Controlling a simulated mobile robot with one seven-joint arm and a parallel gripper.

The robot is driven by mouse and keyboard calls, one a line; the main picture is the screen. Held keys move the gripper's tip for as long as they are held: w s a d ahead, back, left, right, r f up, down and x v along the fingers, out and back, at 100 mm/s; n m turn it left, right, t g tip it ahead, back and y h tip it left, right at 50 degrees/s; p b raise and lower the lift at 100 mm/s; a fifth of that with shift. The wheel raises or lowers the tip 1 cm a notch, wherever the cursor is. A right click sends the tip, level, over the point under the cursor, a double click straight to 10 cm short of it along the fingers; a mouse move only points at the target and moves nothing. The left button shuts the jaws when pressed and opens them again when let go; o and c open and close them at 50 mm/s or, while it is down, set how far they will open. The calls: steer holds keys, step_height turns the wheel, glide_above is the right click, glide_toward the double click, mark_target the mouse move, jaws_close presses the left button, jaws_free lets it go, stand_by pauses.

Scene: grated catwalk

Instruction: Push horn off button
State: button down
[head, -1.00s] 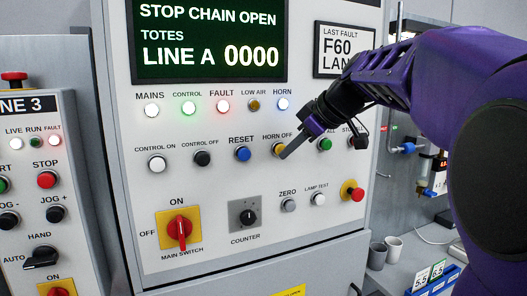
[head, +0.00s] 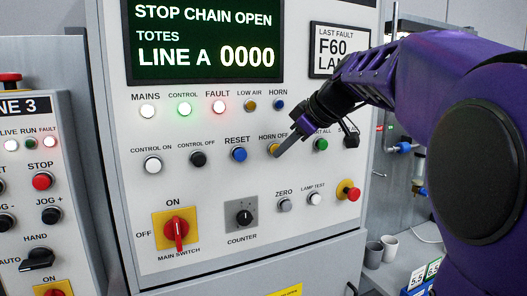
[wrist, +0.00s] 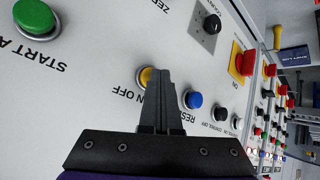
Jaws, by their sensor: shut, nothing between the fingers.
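The yellow HORN OFF button (head: 272,148) is in the middle row of the grey panel, right of the blue RESET button (head: 239,154). My gripper (head: 279,153) is shut and empty, with its fingertips at the HORN OFF button, seemingly touching it. In the wrist view the fingertips (wrist: 158,72) cover part of the yellow button (wrist: 146,77), and its label is partly hidden. The blue HORN lamp (head: 278,104) above looks unlit. The FAULT lamp (head: 218,106) glows red.
The START ALL button (head: 320,144) is close to the right of my gripper, and a red button on yellow (head: 349,190) is lower right. ZERO (head: 284,205) and LAMP TEST (head: 314,198) are below. The LINE 3 panel (head: 30,180) stands at the left.

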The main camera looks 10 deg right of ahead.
steer(key=shift+w, duration=0.15)
steer(key=shift+s, duration=0.2)
stand_by(0.3)
steer(key=shift+s+d+b, duration=0.15)
steer(key=shift+s+b, duration=0.2)
steer(key=shift+s, duration=0.15)
steer(key=shift+s+d+b, duration=0.15)
steer(key=shift+s+b, duration=0.2)
steer(key=shift+s, duration=0.15)
steer(key=shift+s+f, duration=0.1)
steer(key=s+b, duration=0.1)
steer(key=s+d, duration=0.1)
steer(key=s, duration=0.1)
steer(key=s+b, duration=0.1)
steer(key=shift+s+d+r+b, duration=0.2)
steer(key=shift+s+d+b, duration=0.1)
steer(key=shift+s+d, duration=0.05)
